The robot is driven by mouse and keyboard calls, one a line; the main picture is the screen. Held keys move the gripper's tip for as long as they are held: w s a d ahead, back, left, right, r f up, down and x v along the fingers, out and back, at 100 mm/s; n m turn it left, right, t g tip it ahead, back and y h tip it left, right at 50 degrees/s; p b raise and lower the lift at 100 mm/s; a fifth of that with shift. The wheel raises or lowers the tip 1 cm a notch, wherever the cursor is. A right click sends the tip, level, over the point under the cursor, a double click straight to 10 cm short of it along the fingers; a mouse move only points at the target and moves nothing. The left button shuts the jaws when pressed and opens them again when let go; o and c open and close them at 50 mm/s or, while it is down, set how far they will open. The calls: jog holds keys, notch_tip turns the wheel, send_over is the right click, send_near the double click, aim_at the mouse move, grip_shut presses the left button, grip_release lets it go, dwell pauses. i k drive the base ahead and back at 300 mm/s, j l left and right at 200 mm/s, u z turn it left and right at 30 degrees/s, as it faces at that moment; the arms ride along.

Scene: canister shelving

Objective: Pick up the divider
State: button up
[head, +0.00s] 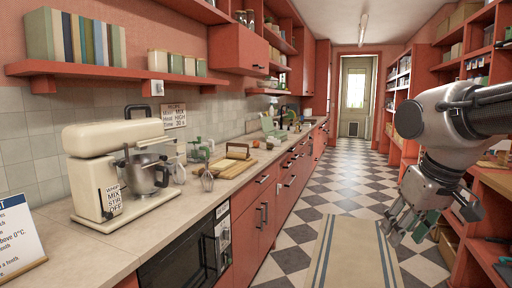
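I cannot make out a divider for certain in the head view. My gripper (405,230) hangs at the lower right, pointing down over the aisle beside the right-hand shelving. Its metal fingers are seen at an angle and partly overlap, so I cannot tell how far apart they are. A small teal-green piece (425,225) shows at or just behind the fingers. I cannot tell whether it is held, part of the gripper, or on the shelf behind.
A counter (110,243) on the left bears a cream stand mixer (100,145), a whisk (207,181) and a wooden rack (230,162). Red shelving (480,245) lines the right side. A striped runner (345,255) lies on the clear checkered aisle.

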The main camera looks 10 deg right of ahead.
aim_at(277, 143)
jog(key=i+l+z, duration=0.35)
jog(key=i, duration=0.25)
jog(key=i+l+z, duration=0.15)
jog(key=i+z, duration=0.2)
jog(key=i, duration=0.3)
jog(key=i+z, duration=0.3)
jog(key=i, duration=2.3)
jog(key=i+u, duration=0.15)
jog(key=i, duration=0.3)
jog(key=i+l+u, duration=0.1)
jog(key=i, duration=0.4)
jog(key=i+u, duration=0.5)
jog(key=u, duration=0.2)
jog(key=i+l+u, duration=0.15)
jog(key=u, duration=0.25)
jog(key=i+u, duration=0.2)
jog(key=u, duration=0.15)
jog(key=i+l+u, duration=0.2)
jog(key=u, duration=0.15)
jog(key=i+l+u, duration=0.15)
jog(key=u, duration=0.2)
jog(key=i+l, duration=0.05)
